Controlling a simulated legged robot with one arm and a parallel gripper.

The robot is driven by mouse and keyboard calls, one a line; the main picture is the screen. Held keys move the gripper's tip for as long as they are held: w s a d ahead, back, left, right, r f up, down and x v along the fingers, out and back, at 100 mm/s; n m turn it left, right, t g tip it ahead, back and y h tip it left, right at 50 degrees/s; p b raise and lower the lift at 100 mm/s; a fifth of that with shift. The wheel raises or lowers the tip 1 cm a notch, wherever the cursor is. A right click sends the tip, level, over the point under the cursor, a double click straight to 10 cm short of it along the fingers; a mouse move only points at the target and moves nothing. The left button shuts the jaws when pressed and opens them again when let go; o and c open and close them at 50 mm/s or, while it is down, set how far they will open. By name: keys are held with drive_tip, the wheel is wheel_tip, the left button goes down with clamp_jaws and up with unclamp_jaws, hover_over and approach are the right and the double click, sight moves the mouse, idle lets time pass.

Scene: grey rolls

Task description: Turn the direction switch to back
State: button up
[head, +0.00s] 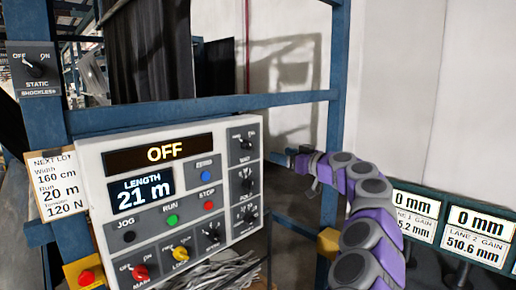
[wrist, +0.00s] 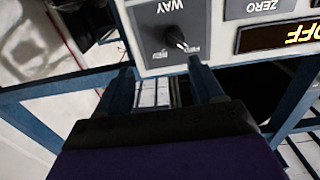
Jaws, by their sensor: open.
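The direction switch is a dark knob (head: 243,142) labelled WAY at the top right of the white control box. It also shows in the upside-down wrist view (wrist: 175,37), where its white mark points to the lower right. The small end labels are too blurred to read. My gripper (head: 284,157) is to the right of the box, pointing left toward it. In the wrist view, my gripper (wrist: 160,76) is open and empty. Its two blue-grey fingers are spread below the switch plate in the picture, and the knob shows beyond the gap, apart from them.
The white box (head: 90,155) carries an OFF display (head: 160,153), a LENGTH display (head: 140,194), several other knobs and coloured buttons. A blue frame (head: 200,108) surrounds it. Gauge displays (head: 475,237) stand at the right. Open space lies right of the box.

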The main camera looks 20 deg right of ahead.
approach(252, 148)
drive_tip(key=w+a, duration=0.1)
drive_tip(key=a, duration=0.1)
drive_tip(key=x, duration=0.2)
drive_tip(key=p+x, duration=0.1)
drive_tip(key=x, duration=0.2)
drive_tip(key=p+x, duration=0.1)
drive_tip(key=x, duration=0.2)
drive_tip(key=shift+w+r, duration=0.25)
drive_tip(key=shift+w+p, duration=0.15)
drive_tip(key=shift+p, duration=0.15)
drive_tip(key=shift+w+d+f, duration=0.2)
drive_tip(key=shift+d+f, duration=0.05)
drive_tip(key=shift+d, duration=1)
drive_tip(key=shift+a+r, duration=0.1)
drive_tip(key=shift+a, duration=0.85)
drive_tip(key=c, duration=0.5)
drive_tip(key=shift+c, duration=0.6)
drive_tip(key=shift+d, duration=0.5)
drive_tip(key=c, duration=0.4)
drive_tip(key=shift+a, duration=0.15)
